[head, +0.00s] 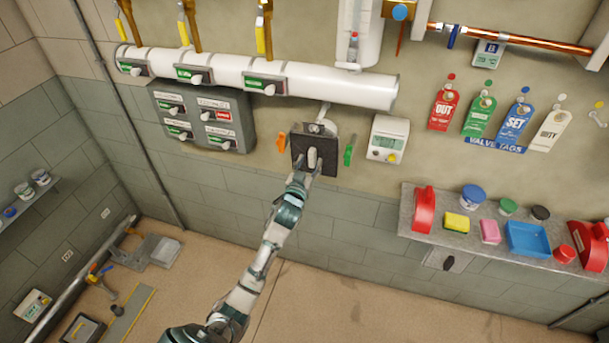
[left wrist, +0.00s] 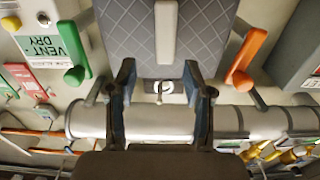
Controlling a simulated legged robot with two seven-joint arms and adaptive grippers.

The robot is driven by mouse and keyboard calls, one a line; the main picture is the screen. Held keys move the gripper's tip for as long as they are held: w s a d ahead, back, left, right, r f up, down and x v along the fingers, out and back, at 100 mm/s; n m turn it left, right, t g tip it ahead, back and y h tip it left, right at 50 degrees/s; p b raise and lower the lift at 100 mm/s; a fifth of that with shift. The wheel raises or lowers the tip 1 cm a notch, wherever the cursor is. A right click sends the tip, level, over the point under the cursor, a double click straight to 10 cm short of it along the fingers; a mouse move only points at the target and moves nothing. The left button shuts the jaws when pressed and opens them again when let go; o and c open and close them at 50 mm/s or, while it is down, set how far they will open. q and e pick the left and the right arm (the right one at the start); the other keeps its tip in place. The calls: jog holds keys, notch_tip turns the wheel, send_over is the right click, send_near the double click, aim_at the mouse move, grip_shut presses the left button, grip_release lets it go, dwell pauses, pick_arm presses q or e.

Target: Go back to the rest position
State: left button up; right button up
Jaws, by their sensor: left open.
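My left gripper (head: 306,169) reaches up to a dark box (head: 301,144) on the wall, and its fingers are open. In the left wrist view the open fingers of my left gripper (left wrist: 159,85) stand apart at the near edge of the dark box (left wrist: 199,33). A pale vertical bar (left wrist: 166,32) on the box lies beyond the fingertips, and a small round fitting (left wrist: 160,86) shows between them. Nothing is seen clamped in the fingers. Whether they touch the box I cannot tell. My right gripper is in neither view.
An orange lever (head: 281,142) and a green lever (head: 348,155) flank the box. A white pipe (head: 335,88) runs above, and a grey switch panel (head: 240,111) is at left. A white meter (head: 388,138) and a loaded shelf (head: 417,246) are at right.

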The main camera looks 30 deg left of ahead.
pick_arm(q)
jog(key=v, duration=0.7)
notch_tip(320, 180, down, 28)
jog(key=s+d+m+g+h, duration=0.2)
jog(key=d+g, duration=0.1)
jog(key=g, duration=0.2)
jog(key=s+d+f+g, duration=0.1)
jog(key=s+f, duration=0.2)
jog(key=f, duration=0.3)
jog(key=s+d+f+g+b, duration=0.1)
jog(key=s+f, duration=0.2)
jog(key=f, duration=0.4)
jog(key=s+f+g, duration=0.2)
jog(key=s+f, duration=0.1)
jog(key=f, duration=0.3)
jog(key=s+d+f+m+g+h, duration=0.1)
jog(key=s+d+f+m+g, duration=0.1)
jog(key=s+f, duration=0.8)
jog(key=s+d+f+g, duration=0.1)
jog(key=s+f, duration=0.4)
jog(key=s, duration=0.6)
jog(key=s+d+f+g, duration=0.1)
jog(key=s+f+g, duration=0.2)
jog(key=s, duration=0.7)
jog(key=s+d+f+m+g+h+b, duration=0.1)
jog(key=s+d+f, duration=0.1)
jog(key=s+f, duration=0.5)
jog(key=s, duration=0.4)
jog(key=shift+s+g, duration=0.4)
